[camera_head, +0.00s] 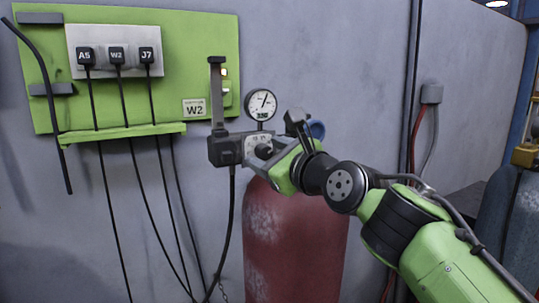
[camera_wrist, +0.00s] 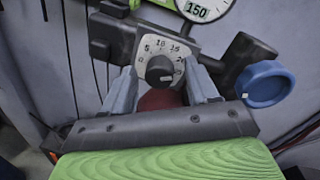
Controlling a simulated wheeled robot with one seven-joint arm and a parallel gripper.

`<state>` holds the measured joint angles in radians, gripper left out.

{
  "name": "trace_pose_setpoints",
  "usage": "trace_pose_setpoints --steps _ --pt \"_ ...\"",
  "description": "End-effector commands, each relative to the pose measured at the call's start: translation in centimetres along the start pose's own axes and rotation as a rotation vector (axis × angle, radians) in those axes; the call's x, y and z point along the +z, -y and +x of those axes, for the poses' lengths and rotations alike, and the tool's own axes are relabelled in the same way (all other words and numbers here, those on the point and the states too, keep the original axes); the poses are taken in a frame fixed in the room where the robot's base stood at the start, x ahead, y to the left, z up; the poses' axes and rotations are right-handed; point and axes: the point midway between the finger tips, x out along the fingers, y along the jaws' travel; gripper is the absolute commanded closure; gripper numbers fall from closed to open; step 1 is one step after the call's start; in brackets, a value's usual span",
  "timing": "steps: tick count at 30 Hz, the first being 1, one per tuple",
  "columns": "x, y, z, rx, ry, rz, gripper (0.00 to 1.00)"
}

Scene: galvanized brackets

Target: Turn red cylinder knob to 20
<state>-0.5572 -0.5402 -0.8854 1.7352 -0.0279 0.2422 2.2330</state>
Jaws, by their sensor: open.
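The red cylinder (camera_head: 292,240) stands against the wall with a regulator on top. Its dark round knob (camera_wrist: 159,69) sits on a pale dial plate (camera_wrist: 150,47) with printed numbers, 10 and 15 along the top. A small white mark shows on the knob's lower right part; the exact reading is hard to tell. My gripper (camera_wrist: 160,76) is open, with one finger on each side of the knob in the wrist view; I cannot tell whether they touch it. In the head view my gripper (camera_head: 277,155) is at the regulator, just right of the knob (camera_head: 264,151).
A round pressure gauge (camera_head: 261,104) stands above the regulator. A blue round part (camera_wrist: 267,84) is close to the right finger. A green panel (camera_head: 205,60) with plugs and hanging cables is to the left. A grey cylinder (camera_head: 502,225) stands far right.

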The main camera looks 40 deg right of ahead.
Motion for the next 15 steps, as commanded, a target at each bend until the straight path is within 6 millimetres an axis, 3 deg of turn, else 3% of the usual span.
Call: trace_pose_setpoints --steps 5,15 --pt "-0.1 0.1 -1.3 -0.003 0.001 0.002 0.41" --pt "-0.2 0.0 -10.7 -0.007 0.004 0.001 0.41"
